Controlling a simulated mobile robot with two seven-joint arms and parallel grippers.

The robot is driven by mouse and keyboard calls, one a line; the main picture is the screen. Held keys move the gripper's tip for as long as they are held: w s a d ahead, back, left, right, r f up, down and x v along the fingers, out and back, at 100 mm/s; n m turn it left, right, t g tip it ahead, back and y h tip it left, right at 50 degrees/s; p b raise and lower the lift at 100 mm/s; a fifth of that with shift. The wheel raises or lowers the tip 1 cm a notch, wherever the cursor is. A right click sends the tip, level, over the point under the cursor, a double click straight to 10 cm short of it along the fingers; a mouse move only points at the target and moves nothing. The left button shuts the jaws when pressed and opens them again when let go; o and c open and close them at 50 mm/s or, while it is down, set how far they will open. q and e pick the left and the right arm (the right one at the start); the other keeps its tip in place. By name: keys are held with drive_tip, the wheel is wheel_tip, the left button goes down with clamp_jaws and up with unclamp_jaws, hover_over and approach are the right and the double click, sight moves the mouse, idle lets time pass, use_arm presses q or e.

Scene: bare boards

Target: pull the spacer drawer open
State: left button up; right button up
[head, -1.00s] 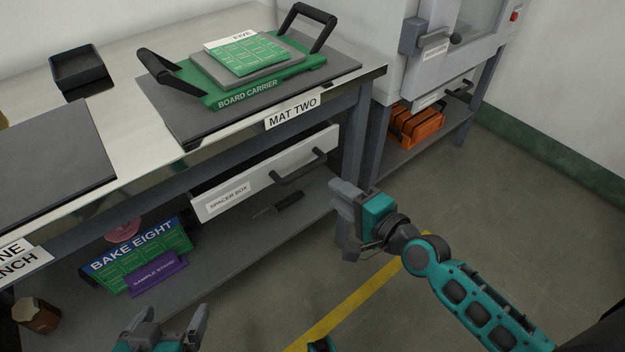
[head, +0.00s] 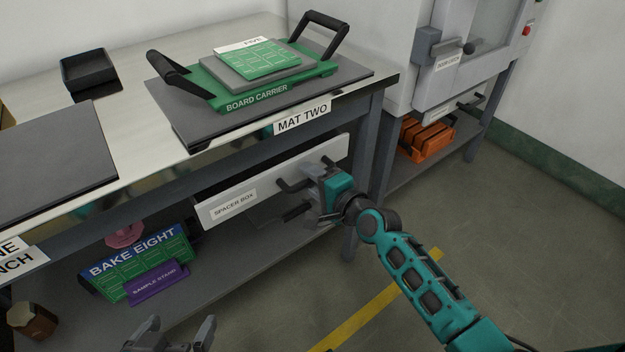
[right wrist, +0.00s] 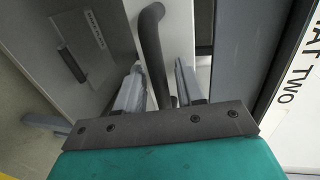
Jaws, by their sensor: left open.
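The spacer drawer (head: 270,178) is a pale front under the bench, labelled SPACER BOX. Its dark bar handle (head: 290,185) is on the right part of the front. My left gripper (head: 182,330) is open and empty at the bottom edge of the head view, away from the drawer.
A green board carrier (head: 228,104) lies on a dark mat above the drawer. The lower shelf holds a BAKE EIGHT board (head: 135,262) and purple sample stand (head: 155,282). Floor in front is clear.

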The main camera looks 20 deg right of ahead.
use_arm(q)
drive_tip(key=shift+w+a, duration=0.1)
drive_tip(key=shift+a, duration=0.05)
use_arm(e)
clamp_jaws()
idle(0.4)
drive_tip(key=shift+s, duration=0.15)
